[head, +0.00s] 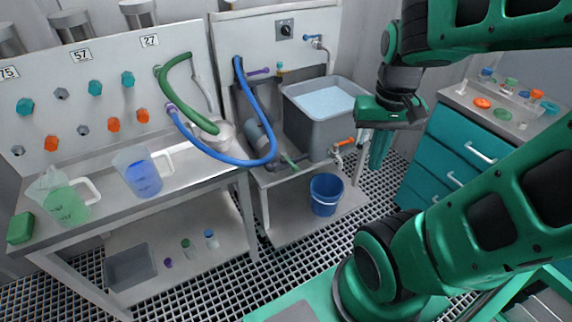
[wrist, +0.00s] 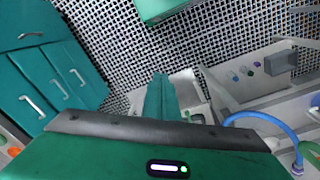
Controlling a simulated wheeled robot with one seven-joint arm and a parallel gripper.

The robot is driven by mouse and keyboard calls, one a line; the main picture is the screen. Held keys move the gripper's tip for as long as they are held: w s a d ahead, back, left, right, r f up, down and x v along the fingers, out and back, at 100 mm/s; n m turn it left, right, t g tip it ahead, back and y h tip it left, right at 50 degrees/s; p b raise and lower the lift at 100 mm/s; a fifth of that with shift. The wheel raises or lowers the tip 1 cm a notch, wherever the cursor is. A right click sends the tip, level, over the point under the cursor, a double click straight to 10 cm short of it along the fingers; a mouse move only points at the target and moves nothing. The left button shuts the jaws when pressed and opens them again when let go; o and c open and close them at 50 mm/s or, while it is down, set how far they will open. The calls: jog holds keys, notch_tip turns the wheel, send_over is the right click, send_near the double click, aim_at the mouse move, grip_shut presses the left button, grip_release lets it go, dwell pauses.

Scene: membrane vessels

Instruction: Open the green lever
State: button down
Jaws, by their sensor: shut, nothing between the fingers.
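A thin green lever (head: 289,160) appears on the grey piping below the left side of the grey water tank (head: 309,134). It slants down to the right, and its exact setting is too small to tell. My gripper (head: 376,166) points down to the right of the tank, apart from the lever, with its teal fingers together and empty. In the wrist view my shut fingers (wrist: 160,82) stand over the grated floor and the bench area. I cannot make out the green lever in that view.
An orange lever (head: 344,142) sits on the tank's outlet, between my gripper and the green lever. A blue hose (head: 272,135) loops left of the tank. A blue bucket (head: 325,195) stands on the lower shelf. Teal drawers (head: 448,155) are at the right.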

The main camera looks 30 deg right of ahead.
jog(key=w+d+f+h, duration=0.2)
jog(key=w+f, duration=0.3)
jog(key=w, duration=0.6)
jog(key=n+t+h, duration=0.3)
jog(key=n+t, duration=0.2)
send_near(290, 161)
notch_tip(290, 161, down, 6)
jog(key=w, duration=0.1)
jog(key=shift+w+d, duration=0.4)
jog(key=shift+d, duration=0.05)
jog(key=shift+a+n, duration=0.1)
jog(key=shift+n, duration=0.2)
